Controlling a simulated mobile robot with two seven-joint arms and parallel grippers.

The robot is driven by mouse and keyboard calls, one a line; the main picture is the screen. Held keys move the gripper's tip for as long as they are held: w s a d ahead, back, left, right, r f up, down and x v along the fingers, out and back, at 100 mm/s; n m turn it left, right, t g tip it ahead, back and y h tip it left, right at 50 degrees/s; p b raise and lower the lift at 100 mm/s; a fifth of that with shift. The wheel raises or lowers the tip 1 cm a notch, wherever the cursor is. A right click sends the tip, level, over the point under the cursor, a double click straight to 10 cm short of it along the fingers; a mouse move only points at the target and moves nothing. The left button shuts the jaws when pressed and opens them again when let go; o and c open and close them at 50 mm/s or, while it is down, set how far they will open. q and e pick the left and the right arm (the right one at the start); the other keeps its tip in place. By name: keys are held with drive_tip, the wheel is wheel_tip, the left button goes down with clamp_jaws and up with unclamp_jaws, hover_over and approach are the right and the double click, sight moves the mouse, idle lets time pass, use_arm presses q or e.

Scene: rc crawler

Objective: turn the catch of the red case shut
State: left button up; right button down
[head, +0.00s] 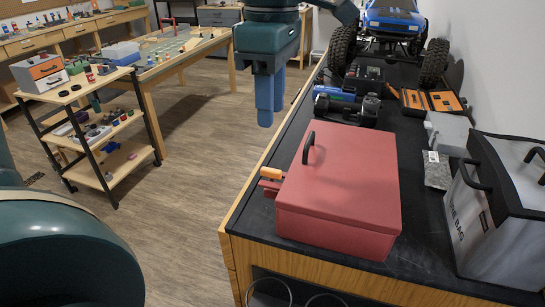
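The red case (340,185) sits on the dark bench top near its front left corner, with its lid down. A black handle (308,147) stands on the lid. The orange catch (272,174) sticks out from the case's left side, close to red brackets (268,187). My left gripper (270,118) hangs pointing down, above and to the left of the case, apart from it. Its blue fingers overlap in this view, so their gap is unclear. Nothing shows held in it. My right gripper is not in view.
A blue crawler truck (395,22) stands at the bench's far end. A blue-and-black motor (345,105), orange-edged tool case (430,100), grey box (450,132) and grey bag (505,205) crowd the back and right. Open floor lies left of the bench; a shelf cart (125,160) stands beyond.

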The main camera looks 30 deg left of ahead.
sight(271, 169)
use_arm(q)
wheel_tip(271, 169, down, 11)
drive_tip(key=shift+r+p, duration=0.15)
drive_tip(key=shift+p, duration=0.4)
clamp_jaws()
